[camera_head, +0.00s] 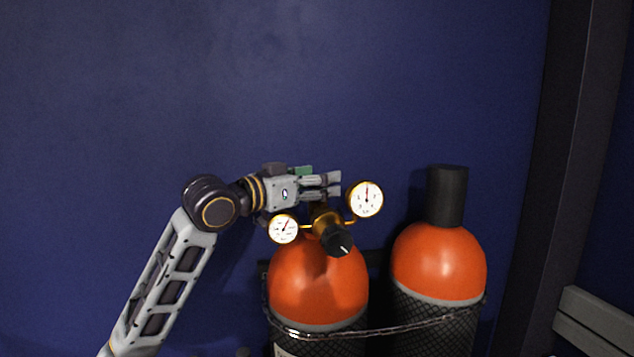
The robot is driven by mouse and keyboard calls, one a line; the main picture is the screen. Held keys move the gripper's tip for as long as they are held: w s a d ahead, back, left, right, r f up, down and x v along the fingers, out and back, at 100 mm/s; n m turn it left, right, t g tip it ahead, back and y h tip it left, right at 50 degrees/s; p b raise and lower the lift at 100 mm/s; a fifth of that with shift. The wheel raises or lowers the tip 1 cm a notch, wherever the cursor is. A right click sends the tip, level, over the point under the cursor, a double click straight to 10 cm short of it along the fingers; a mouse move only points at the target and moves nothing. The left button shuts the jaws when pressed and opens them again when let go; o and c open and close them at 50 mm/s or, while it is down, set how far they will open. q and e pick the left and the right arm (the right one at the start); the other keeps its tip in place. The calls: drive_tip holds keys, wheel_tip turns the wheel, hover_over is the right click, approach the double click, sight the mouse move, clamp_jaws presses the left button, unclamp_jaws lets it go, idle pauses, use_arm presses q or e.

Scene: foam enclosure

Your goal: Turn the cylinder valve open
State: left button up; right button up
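The left orange cylinder (318,290) stands upright with a brass regulator (326,220) on top. The regulator carries a left gauge (283,229), a right gauge (366,198) and a black knob (337,240) with a white mark. My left gripper (334,184) is above the regulator, its fingers pointing right toward the right gauge. The two fingertips look a little apart; I cannot tell whether anything is held. A small green part (302,171), perhaps of the valve, shows just behind the fingers; the rest of the valve is hidden. My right gripper is not in view.
A second orange cylinder (438,262) with a black cap (447,195) stands to the right. A chain (375,333) runs across both cylinders. A dark blue wall (300,80) is behind, and a dark post (570,150) is at the right. Space above the gripper is clear.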

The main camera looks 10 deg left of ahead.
use_arm(q)
drive_tip(key=v, duration=1.2)
idle(0.3)
idle(0.3)
drive_tip(key=shift+d, duration=0.1)
